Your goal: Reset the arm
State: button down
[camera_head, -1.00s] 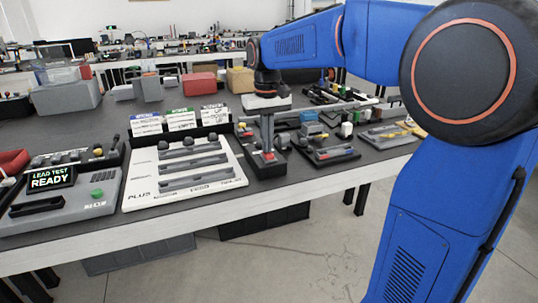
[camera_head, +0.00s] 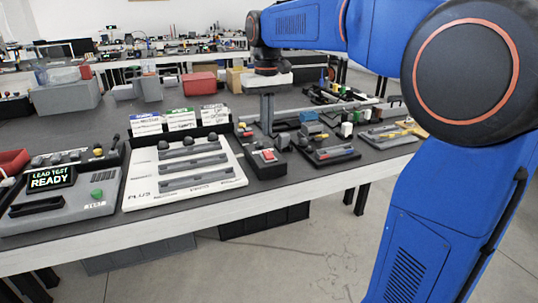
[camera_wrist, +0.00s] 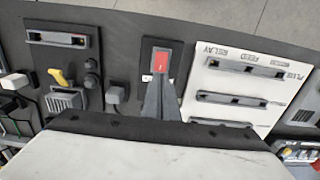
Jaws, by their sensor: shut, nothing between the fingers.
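My gripper (camera_head: 267,112) hangs from my blue arm, pointing down above the dark table, behind a small black box with a red switch (camera_head: 268,156). Its fingers are shut with nothing between them. In the wrist view my gripper (camera_wrist: 160,84) is a narrow grey wedge whose tips appear just below the red switch (camera_wrist: 161,61). The fingers look apart from the switch in the head view, though the exact gap is hard to tell.
A white slotted board (camera_head: 185,175) stands left of the switch box, and a tester reading "LEAD TEST READY" (camera_head: 60,190) is farther left. Trays of small parts (camera_head: 330,152) lie to the right. Grey (camera_head: 66,97) and red boxes (camera_head: 198,83) stand behind.

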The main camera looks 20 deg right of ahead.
jog(key=shift+r, duration=0.6)
jog(key=shift+s, duration=0.2)
jog(key=s+d+f+t, duration=0.2)
jog(key=s+f, duration=0.7)
jog(key=s, duration=0.5)
jog(key=s+d+f+t, duration=0.2)
jog(key=s+f, duration=0.7)
jog(key=s, duration=0.6)
jog(key=shift+d+f+t, duration=0.15)
jog(key=shift+d+t, duration=0.15)
jog(key=shift+t, duration=0.1)
